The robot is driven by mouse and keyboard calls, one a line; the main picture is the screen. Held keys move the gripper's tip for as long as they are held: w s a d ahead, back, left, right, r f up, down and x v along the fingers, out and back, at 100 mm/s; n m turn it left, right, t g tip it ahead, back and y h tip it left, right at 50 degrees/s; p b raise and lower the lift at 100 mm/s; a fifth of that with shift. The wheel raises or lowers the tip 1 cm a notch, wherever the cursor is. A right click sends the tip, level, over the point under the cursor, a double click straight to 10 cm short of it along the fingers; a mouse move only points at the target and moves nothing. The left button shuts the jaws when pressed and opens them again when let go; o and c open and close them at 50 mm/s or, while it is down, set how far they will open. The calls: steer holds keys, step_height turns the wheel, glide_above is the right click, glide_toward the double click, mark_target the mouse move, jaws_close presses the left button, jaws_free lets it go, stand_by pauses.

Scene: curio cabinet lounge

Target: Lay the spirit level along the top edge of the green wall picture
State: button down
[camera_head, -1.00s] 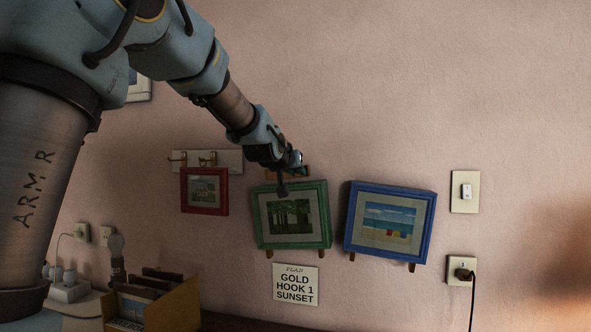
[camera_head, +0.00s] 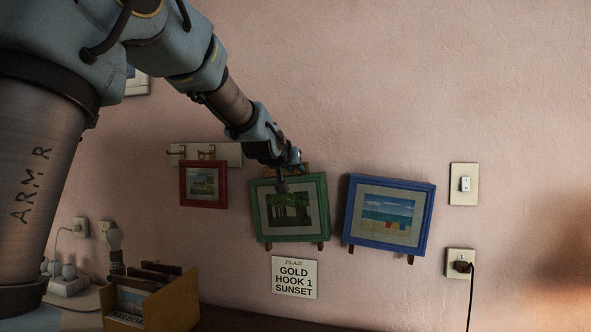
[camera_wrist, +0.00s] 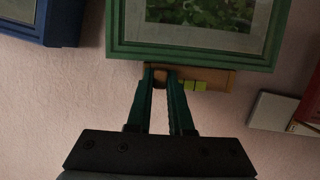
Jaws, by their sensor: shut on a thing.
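The green wall picture (camera_head: 262,238) hangs between the red and blue pictures, its top edge sloping slightly in the head view. In the wrist view its frame (camera_wrist: 190,53) appears upside down, with the top edge toward my gripper. My gripper (camera_wrist: 160,76) is shut on the spirit level, a brown-orange bar with yellow-green vials (camera_wrist: 195,85). The level lies along the picture's top edge, close against it; I cannot tell whether they touch. In the head view my gripper (camera_head: 290,163) and arm hide part of the level and the picture's top edge.
The red picture (camera_head: 183,189) hangs under a hook rail (camera_head: 233,154) at left. The blue picture (camera_head: 349,228) hangs tilted at right. A lettered plan sign (camera_head: 294,278) is below. A switch (camera_head: 465,184) and a plugged socket (camera_head: 461,262) are at right. A yellow box (camera_head: 183,304) stands lower left.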

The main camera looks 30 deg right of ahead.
steer(key=shift+f, duration=0.1)
steer(key=c, duration=0.7)
jaws_free()
steer(key=shift+c, duration=0.2)
steer(key=v, duration=1.1)
steer(key=w+a+f+n+g+y, duration=0.25)
steer(key=a+f+y, duration=0.45)
steer(key=a+f, duration=1.2)
steer(key=s+a+f+n+g+y, duration=0.1)
steer(key=s+a+f+n+g, duration=0.1)
steer(key=s+a+f, duration=0.5)
steer(key=s+a+f+n+g+y, duration=0.2)
steer(key=s+a+f+g, duration=0.2)
steer(key=s+a+f, duration=0.3)
steer(key=a, duration=0.4)
steer(key=shift+s+a, duration=0.15)
steer(key=shift+s, duration=0.2)
